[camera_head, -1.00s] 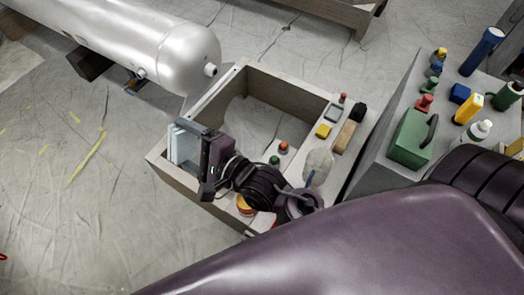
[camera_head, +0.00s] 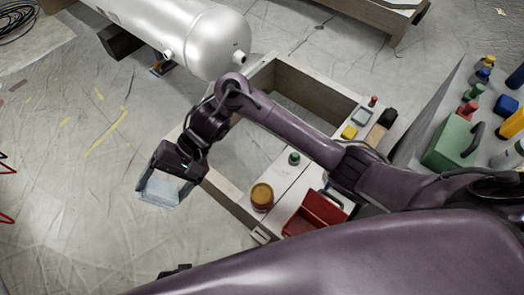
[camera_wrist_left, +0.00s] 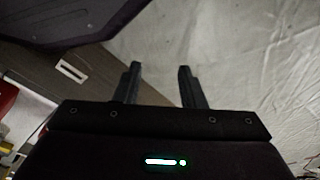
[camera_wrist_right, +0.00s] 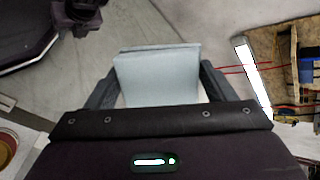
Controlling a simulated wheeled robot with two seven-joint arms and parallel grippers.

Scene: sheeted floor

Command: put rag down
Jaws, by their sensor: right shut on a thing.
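The rag (camera_head: 158,194) is a pale blue-grey folded cloth. It hangs over the floor, left of the open wooden box, in the head view. My right gripper (camera_head: 167,183) is shut on it. In the right wrist view the rag (camera_wrist_right: 155,78) spans the gap between both fingers as a flat, layered pad. Whether its lower edge touches the floor I cannot tell. My left gripper (camera_wrist_left: 158,72) shows in the left wrist view with its two fingers apart and nothing between them. The box side and pale floor sheet lie beyond it.
The wooden box (camera_head: 325,88) has a side shelf with a red tray (camera_head: 318,212), a yellow-topped jar (camera_head: 262,196) and small items. A silver tank (camera_head: 205,40) lies behind. A green case (camera_head: 450,140) stands at right. The sheeted floor (camera_head: 70,215) at left is largely clear.

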